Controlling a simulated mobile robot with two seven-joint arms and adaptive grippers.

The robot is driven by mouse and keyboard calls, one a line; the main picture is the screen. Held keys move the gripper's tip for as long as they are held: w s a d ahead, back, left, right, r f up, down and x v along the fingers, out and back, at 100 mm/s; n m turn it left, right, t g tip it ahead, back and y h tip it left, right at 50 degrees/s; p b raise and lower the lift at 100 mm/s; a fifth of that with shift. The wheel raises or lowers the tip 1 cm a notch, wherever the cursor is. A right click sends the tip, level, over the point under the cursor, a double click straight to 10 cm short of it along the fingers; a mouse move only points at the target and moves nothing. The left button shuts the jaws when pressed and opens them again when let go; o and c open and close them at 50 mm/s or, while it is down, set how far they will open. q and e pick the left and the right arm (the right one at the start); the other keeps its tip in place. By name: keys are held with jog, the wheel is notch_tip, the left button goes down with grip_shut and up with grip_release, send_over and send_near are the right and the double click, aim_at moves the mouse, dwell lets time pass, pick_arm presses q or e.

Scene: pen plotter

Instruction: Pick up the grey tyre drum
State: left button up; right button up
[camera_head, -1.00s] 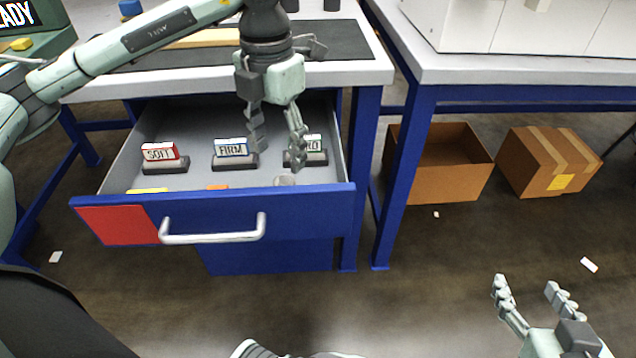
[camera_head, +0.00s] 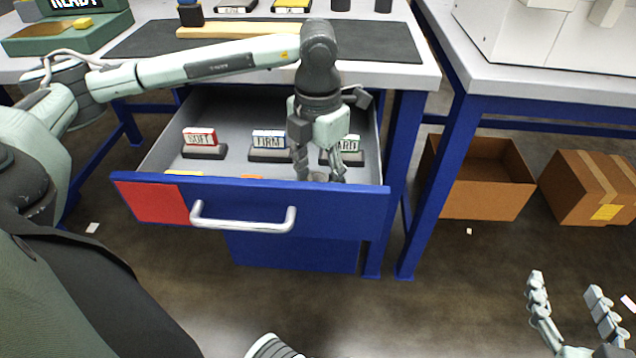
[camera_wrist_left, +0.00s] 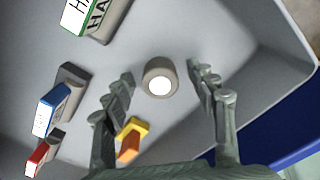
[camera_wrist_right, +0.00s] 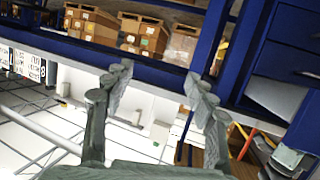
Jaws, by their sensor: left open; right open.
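The grey tyre drum (camera_wrist_left: 159,77) stands in the open drawer in the left wrist view, a short grey cylinder with a bright white top. In the head view the drum (camera_head: 318,177) is mostly hidden behind the drawer front and my fingers. My left gripper (camera_wrist_left: 163,84) is open, pointing down into the drawer, with one finger on each side of the drum. A gap shows between the drum and each finger. My right gripper (camera_head: 566,282) is open and empty at the lower right, above the floor.
The blue drawer front (camera_head: 340,205) rises close to my left fingers. Blocks marked SOFT (camera_head: 200,140), FIRM (camera_head: 270,142) and HARD (camera_head: 346,150) stand behind. A yellow and orange piece (camera_wrist_left: 131,140) lies near the drum. An open cardboard box (camera_head: 480,195) stands right.

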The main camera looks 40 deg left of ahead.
pick_arm(q)
jog(key=shift+c, duration=0.3)
jog(key=c, duration=1.1)
